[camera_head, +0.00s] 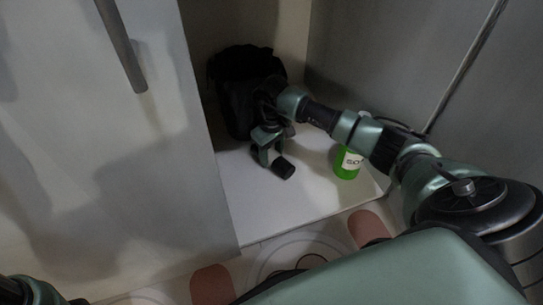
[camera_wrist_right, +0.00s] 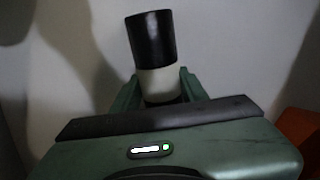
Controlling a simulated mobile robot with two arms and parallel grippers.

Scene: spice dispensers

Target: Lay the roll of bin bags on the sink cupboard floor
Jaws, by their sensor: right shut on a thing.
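The roll of bin bags (camera_wrist_right: 152,50) is a black cylinder with a pale band at its lower end in the right wrist view. My right gripper (camera_wrist_right: 158,88) is shut on it at the pale band. In the head view the roll's black end (camera_head: 284,169) sticks out of my right gripper (camera_head: 268,152), tilted, over the white sink cupboard floor (camera_head: 265,205). I cannot tell whether the roll touches the floor. My left gripper is out of view; only a bit of my left arm shows at the bottom left corner.
A green bottle with a white label (camera_head: 347,162) stands on the cupboard floor, close to my right forearm. A bulky black object (camera_head: 240,75) is at the back, behind my gripper. A grey door with a handle (camera_head: 122,45) borders the left. The front left floor is clear.

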